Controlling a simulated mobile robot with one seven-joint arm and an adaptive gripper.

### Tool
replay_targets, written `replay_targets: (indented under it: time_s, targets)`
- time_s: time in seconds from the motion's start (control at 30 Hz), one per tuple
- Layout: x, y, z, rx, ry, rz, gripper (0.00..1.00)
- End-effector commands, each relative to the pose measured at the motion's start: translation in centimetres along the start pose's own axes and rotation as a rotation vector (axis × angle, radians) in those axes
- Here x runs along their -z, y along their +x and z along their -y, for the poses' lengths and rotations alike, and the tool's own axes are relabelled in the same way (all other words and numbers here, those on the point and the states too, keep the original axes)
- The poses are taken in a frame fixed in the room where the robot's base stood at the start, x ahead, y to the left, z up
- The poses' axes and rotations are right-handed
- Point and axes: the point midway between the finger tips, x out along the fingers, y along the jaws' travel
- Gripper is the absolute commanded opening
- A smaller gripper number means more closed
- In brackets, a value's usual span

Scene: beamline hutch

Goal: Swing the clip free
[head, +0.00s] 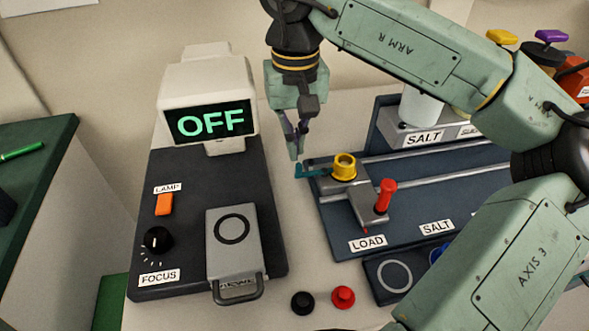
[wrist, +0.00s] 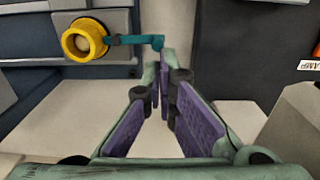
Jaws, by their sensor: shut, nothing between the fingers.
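The teal clip (head: 314,171) reaches left from beside a yellow ring-shaped part (head: 344,166) on a grey sliding carriage (head: 366,204). My gripper (head: 296,154) points down just behind the clip's free end, over the pale table. In the wrist view my gripper (wrist: 160,62) is shut and empty, with its fingertips close to the clip's tip. I cannot tell whether they touch it.
A red handle (head: 384,196) stands on the carriage at LOAD. A dark instrument base (head: 180,225) with an OFF display (head: 210,121) stands left. Black (head: 302,302) and red (head: 343,297) caps lie in front.

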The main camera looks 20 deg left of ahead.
Motion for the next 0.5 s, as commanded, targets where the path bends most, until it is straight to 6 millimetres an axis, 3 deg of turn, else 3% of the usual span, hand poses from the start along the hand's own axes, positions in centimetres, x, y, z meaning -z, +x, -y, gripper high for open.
replay_targets:
  time_s: [0.5]
  targets:
    - [-0.01,0.96,0.01,0.001,0.0,0.001,0.0]
